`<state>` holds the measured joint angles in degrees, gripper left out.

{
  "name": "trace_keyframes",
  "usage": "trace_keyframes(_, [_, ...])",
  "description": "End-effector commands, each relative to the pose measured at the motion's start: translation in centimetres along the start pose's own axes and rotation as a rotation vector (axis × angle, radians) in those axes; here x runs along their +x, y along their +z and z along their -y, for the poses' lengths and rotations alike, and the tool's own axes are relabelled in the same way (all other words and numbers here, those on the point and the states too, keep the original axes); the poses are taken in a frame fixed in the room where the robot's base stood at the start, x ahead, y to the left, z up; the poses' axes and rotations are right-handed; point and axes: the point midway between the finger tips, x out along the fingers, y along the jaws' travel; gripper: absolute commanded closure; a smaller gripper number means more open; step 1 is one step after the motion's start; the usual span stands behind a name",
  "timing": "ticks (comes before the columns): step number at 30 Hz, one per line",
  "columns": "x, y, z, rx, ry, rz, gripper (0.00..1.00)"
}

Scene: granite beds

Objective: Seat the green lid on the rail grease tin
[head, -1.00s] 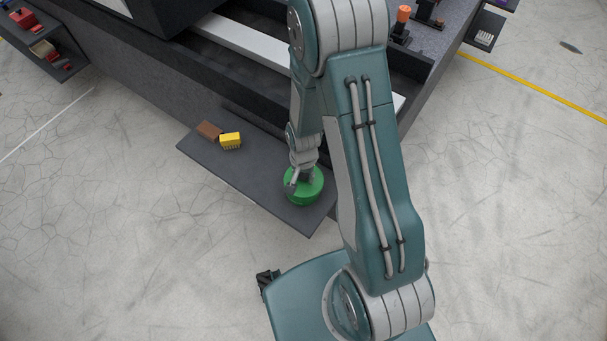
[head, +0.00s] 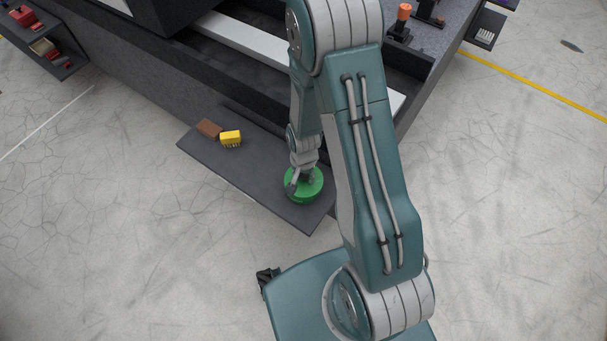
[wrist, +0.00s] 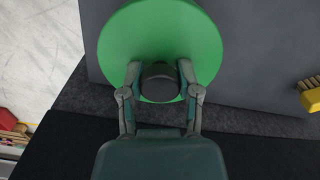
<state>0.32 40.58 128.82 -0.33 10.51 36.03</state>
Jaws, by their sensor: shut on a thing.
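The round green lid (head: 312,193) is over the right end of a dark grey shelf. In the wrist view the lid (wrist: 160,35) fills the top middle, with a dark round knob (wrist: 160,84) on it. My gripper (wrist: 160,76) is shut on this knob, one finger on each side. In the head view my gripper (head: 302,180) comes down onto the lid from above. I cannot make out the rail grease tin; anything below the lid is hidden by it. I cannot tell whether the lid rests on something.
The dark shelf (head: 245,180) juts from the granite machine bed. A yellow-bristled brush (head: 230,139) and a brown block (head: 208,128) lie at its left part; bristles (wrist: 310,94) show in the wrist view. The shelf's middle is clear. The machine wall rises behind.

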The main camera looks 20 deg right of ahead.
Motion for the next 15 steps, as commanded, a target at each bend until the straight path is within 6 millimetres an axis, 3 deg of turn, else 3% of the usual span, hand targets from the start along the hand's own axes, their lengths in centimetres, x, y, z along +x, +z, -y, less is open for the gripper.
trace_keyframes(12, [0.25,0.01,-0.01,0.000,0.000,0.000,0.96])
trace_keyframes(13, [0.25,0.01,-0.01,0.000,0.000,0.000,0.48])
trace_keyframes(15, [0.25,0.01,-0.01,0.000,0.000,0.000,0.16])
